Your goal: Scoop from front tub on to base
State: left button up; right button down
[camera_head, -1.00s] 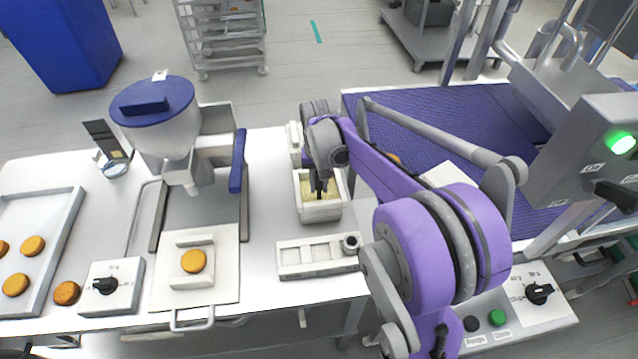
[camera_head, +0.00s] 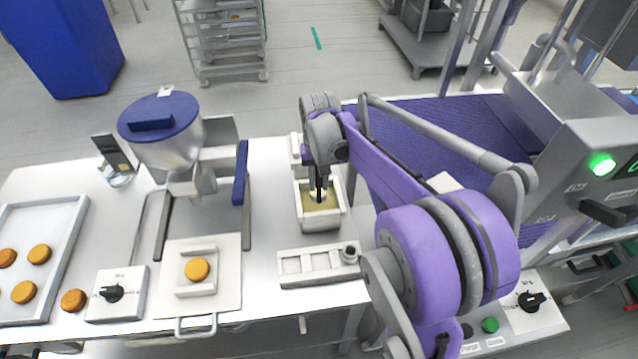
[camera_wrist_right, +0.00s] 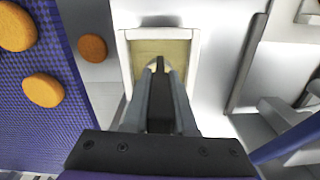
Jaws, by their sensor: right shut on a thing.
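The front tub (camera_head: 320,224) is a white box with pale yellow filling (camera_head: 330,203), standing right of the depositor. It also shows in the wrist view (camera_wrist_right: 124,62), with filling around the tool's tip. My right gripper (camera_head: 319,180) points down over this tub. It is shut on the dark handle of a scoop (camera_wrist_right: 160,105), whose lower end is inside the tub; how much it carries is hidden. The base is an orange-brown round (camera_head: 197,270) on a white holder (camera_head: 197,291) under the depositor's nozzle, left of the tub. My left gripper is not in view.
A depositor with a blue-lidded hopper (camera_head: 160,118) stands over the holder. A white rack (camera_head: 318,265) lies in front of the tub. A tray with rounds (camera_head: 62,250) is at the left. A purple belt (camera_head: 420,118) is at the right, with rounds (camera_wrist_right: 43,90) on it.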

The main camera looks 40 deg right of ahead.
jog(key=shift+r+p, duration=0.9)
jog(key=shift+r, duration=1.25)
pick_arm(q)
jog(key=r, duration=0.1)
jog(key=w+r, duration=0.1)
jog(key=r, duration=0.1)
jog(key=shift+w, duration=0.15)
pick_arm(e)
jog(key=shift+f, duration=0.1)
